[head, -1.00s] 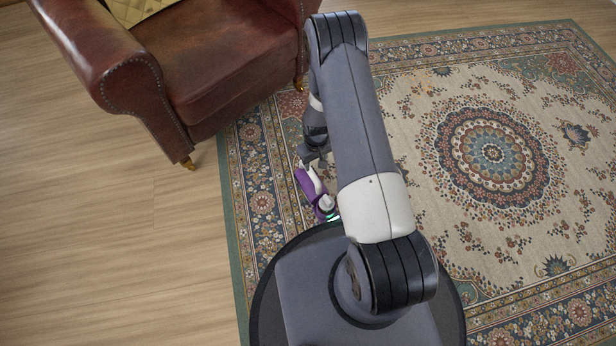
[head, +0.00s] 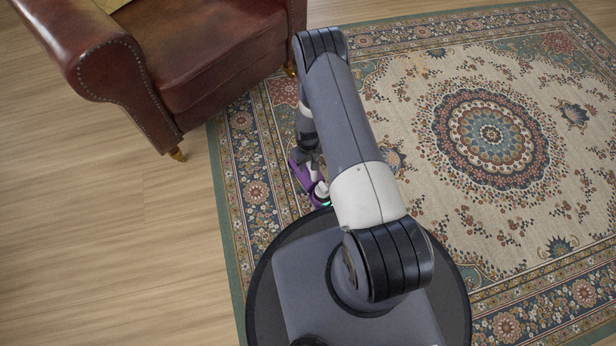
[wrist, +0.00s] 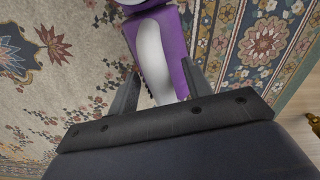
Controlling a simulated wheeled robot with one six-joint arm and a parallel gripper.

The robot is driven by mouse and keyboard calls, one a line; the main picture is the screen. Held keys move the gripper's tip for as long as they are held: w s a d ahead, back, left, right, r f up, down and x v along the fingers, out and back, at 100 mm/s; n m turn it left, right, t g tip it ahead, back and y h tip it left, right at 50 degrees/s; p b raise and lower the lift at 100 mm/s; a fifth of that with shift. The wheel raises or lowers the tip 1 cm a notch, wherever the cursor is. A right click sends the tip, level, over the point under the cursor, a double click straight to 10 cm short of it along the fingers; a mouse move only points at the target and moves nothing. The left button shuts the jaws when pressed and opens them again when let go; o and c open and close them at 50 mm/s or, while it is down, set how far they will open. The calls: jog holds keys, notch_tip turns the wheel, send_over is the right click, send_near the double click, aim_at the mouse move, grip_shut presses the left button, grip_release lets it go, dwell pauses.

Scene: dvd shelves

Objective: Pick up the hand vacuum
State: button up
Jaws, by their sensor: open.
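The hand vacuum is purple and white and lies on the patterned rug just in front of my base. In the head view the hand vacuum (head: 303,175) is partly hidden by my arm. In the wrist view the hand vacuum (wrist: 172,42) shows its purple body and white section, reaching down between the two fingers. My gripper (wrist: 158,88) is open, with one finger on each side of the vacuum. I cannot tell whether either finger touches it. In the head view the fingers are mostly hidden behind my arm.
A brown leather armchair (head: 205,50) stands at the upper left, close to the vacuum. The rug (head: 490,215) is bare and open to the right. Wooden floor (head: 100,240) is clear on the left.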

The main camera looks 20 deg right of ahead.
jog(key=shift+c, duration=0.4)
grip_shut()
